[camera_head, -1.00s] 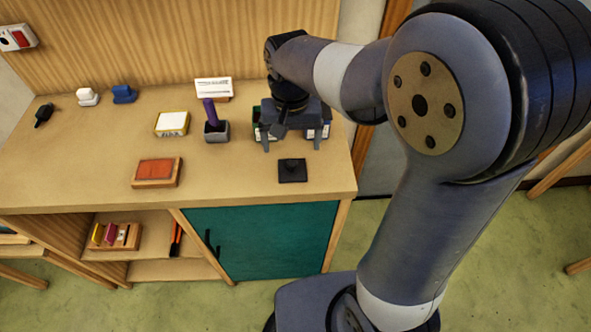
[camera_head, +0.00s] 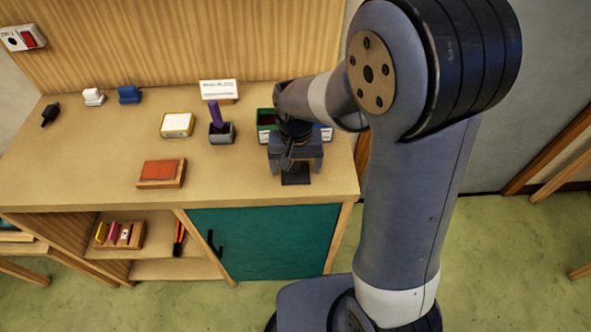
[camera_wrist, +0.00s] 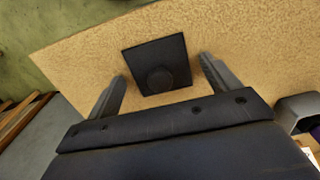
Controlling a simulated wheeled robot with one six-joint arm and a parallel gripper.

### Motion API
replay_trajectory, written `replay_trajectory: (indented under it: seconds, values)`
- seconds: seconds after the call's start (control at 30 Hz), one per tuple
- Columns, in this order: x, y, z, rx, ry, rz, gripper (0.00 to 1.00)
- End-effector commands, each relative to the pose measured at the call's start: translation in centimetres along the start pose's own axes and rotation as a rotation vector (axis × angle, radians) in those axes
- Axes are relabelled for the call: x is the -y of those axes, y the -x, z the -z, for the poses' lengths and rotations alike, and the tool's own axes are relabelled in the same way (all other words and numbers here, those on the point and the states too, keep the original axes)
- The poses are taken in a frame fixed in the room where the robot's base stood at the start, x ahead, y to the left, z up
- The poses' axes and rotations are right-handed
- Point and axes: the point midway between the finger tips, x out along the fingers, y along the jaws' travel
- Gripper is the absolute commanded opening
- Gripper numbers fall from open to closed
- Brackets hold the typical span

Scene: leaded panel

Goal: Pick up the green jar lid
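I see no green jar lid in either view. My gripper (camera_head: 295,170) is over the right front part of the worktop, pointing down. In the wrist view its two fingers (camera_wrist: 163,70) are apart with nothing between them touching. A black square plate with a round knob (camera_wrist: 158,68) lies on the worktop ahead of and between the fingers. In the head view the black plate (camera_head: 296,180) is partly hidden beneath my gripper. A green-sided box (camera_head: 265,118) stands behind my gripper, partly covered by my arm.
On the worktop (camera_head: 80,170) are an orange-topped block (camera_head: 161,173), a yellow-edged white pad (camera_head: 177,124), a grey holder with a purple handle (camera_head: 221,132) and a white card (camera_head: 218,90). The middle front is clear. A grey holder shows at the wrist view's right (camera_wrist: 298,110).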

Motion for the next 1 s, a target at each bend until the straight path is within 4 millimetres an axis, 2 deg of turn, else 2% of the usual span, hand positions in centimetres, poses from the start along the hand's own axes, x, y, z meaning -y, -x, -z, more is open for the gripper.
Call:
replay_trajectory:
  seconds: [0.07, 0.5, 0.77, 0.87, 1.0]
  values:
    - [0.0, 0.0, 0.0, 0.0, 0.0, 0.0, 0.77]
    - [0.0, 0.0, 0.0, -0.001, 0.0, 0.0, 0.41]
    - [0.0, 0.3, 0.1, -0.002, 0.0, 0.001, 0.4]
    - [0.1, 1.3, 0.1, -0.005, 0.0, 0.002, 0.4]
    - [0.1, 3.9, 0.1, -0.007, 0.0, 0.003, 0.4]
